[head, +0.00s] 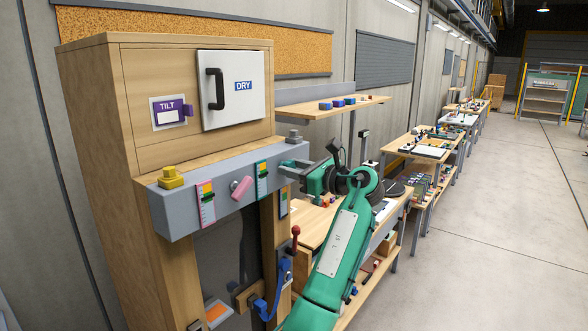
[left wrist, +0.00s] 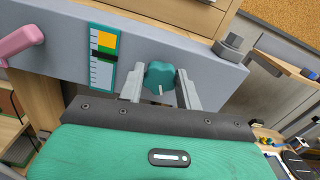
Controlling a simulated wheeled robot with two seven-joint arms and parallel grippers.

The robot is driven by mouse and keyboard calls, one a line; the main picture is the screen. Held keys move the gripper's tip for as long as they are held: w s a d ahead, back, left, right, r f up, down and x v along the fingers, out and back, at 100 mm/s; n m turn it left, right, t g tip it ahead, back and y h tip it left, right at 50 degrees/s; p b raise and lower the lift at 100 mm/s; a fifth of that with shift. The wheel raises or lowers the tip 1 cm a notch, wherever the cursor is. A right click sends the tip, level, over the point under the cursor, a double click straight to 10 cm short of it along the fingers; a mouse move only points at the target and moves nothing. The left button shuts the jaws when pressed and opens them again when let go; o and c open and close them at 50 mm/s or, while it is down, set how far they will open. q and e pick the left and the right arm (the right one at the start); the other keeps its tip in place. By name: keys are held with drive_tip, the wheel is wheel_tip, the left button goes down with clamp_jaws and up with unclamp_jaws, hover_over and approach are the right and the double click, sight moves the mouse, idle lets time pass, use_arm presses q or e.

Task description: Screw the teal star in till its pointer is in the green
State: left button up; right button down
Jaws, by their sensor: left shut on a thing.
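The teal star (left wrist: 159,77) is a lobed knob on the front of the grey beam, seen in the left wrist view. My left gripper (left wrist: 160,92) is shut on it, with one grey finger on each side. In the head view my left gripper (head: 287,169) reaches the beam's right end and hides the star. The teal-edged gauge (left wrist: 102,62) is left of the star, with an orange block on top, a green band and a ticked pale scale below. A dark mark lies by the green band; I cannot tell exactly where the pointer reads. The gauge also shows in the head view (head: 262,181).
On the grey beam (head: 225,205) are a pink handle (head: 241,187), a pink-edged gauge (head: 206,204) and a yellow knob (head: 171,178). Above are a purple TILT tag (head: 172,111) and a DRY door (head: 232,92). A red-knobbed lever (head: 295,236) stands below my left gripper.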

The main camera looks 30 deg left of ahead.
use_arm(q)
drive_tip(key=shift+f+m, duration=0.1)
drive_tip(key=shift+m, duration=0.6)
drive_tip(key=o, duration=1)
drive_tip(key=shift+d, duration=0.1)
drive_tip(key=d+b, duration=0.2)
drive_tip(key=d, duration=0.2)
drive_tip(key=d+b, duration=0.2)
drive_tip(key=d, duration=0.3)
drive_tip(key=s+d+b, duration=0.1)
drive_tip(key=d+b, duration=0.2)
drive_tip(key=d, duration=0.1)
drive_tip(key=shift+d, duration=0.35)
